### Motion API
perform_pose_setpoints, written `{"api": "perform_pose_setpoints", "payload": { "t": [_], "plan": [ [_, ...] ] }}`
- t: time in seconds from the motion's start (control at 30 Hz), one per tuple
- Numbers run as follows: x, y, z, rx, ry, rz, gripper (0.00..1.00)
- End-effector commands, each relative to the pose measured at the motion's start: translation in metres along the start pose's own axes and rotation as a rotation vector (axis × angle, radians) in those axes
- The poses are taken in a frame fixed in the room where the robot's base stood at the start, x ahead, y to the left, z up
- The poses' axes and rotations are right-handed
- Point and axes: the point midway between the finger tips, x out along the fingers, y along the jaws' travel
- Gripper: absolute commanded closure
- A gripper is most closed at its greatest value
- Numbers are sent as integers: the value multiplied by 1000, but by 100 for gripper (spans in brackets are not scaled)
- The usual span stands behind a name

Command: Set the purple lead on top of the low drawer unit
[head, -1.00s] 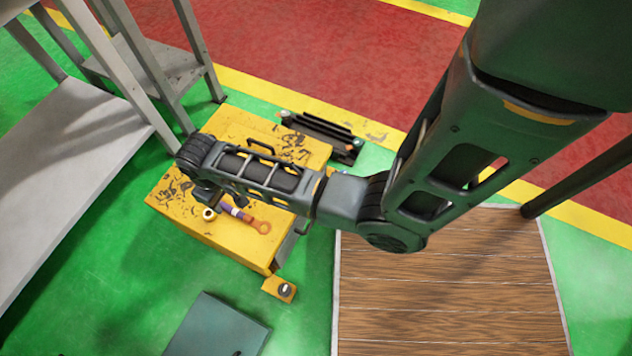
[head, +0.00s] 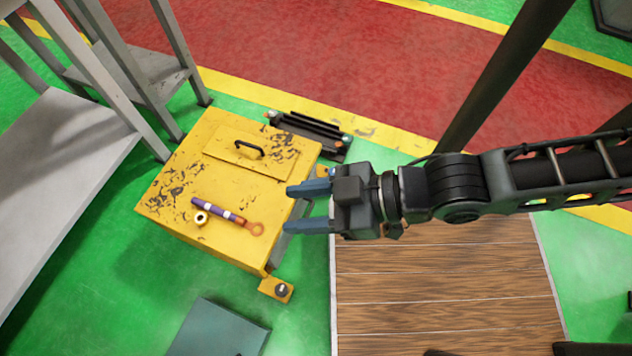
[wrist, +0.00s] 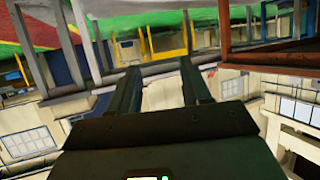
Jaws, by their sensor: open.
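The purple lead (head: 218,210) lies on the scratched yellow top of the low drawer unit (head: 190,165) in the head view. It has white bands and an orange ring-shaped end at its right. My gripper (head: 308,207) is to the right of the unit's top in the head view, its two blue fingers pointing left. The fingers are apart with nothing between them, and the lead is clear of them. In the wrist view the fingers (wrist: 158,88) are also spread and empty, and the lead does not show there.
A brass ring (head: 201,218) lies beside the lead. The unit's top has a black handle (head: 249,149). A black finned part (head: 308,133) stands behind it. Grey shelving (head: 80,150) is at the left, a wooden platform (head: 440,290) at the right, a teal box (head: 218,328) in front.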

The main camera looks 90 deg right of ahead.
Motion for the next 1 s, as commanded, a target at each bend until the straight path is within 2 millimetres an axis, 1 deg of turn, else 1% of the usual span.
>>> {"api": "perform_pose_setpoints", "payload": {
  "t": [0.03, 0.1, 0.23, 0.37, 1.0],
  "plan": [
    [-14, -1, -14, -7, 31, -11, 52],
    [-27, -2, -32, -13, 74, -22, 52],
    [-40, -3, -52, -20, 122, -32, 52],
    [-43, -4, -56, -21, 132, -34, 52],
    [-42, -4, -55, -20, 130, -33, 52]
  ]
}}
